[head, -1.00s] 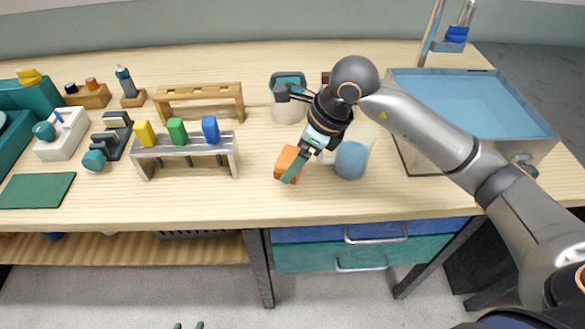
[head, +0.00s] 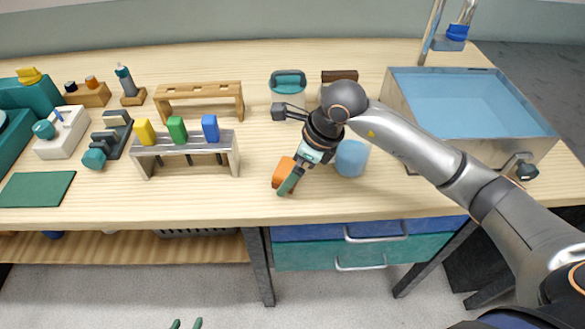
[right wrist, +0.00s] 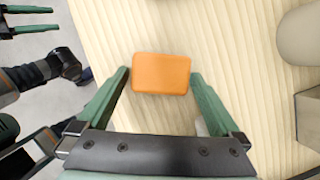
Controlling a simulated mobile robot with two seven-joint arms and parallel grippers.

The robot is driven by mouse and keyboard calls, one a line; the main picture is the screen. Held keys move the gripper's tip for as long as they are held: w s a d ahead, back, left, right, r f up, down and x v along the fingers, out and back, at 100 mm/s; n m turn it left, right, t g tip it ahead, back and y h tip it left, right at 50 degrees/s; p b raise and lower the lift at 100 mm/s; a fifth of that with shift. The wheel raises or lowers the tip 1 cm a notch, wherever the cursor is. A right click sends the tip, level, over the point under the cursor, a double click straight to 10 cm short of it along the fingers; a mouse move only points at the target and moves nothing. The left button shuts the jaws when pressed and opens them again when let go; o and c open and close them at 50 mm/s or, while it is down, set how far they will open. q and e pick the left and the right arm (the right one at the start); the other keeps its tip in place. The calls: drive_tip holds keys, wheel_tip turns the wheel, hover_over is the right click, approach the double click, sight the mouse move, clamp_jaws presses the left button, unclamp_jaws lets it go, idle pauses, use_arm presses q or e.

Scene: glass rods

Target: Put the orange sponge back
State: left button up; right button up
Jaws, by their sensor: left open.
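The orange sponge (head: 283,172) is near the front edge of the wooden table, in the middle of the head view. My right gripper (head: 288,182) comes down over it from the right. In the right wrist view the sponge (right wrist: 161,74) sits between the two green fingertips, a finger close against each side. I cannot tell whether the sponge touches the table.
A sink basin (head: 470,105) stands at right, with a blue item (head: 457,32) by the tap. A blue cup (head: 352,158) and a teal-lidded jar (head: 288,88) stand close to my right gripper. A rack (head: 185,155) with coloured blocks stands left.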

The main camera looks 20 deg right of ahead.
drive_tip(key=shift+r+p, duration=0.25)
drive_tip(key=shift+p, duration=0.05)
drive_tip(key=v, duration=1.2)
drive_tip(key=shift+f, duration=0.15)
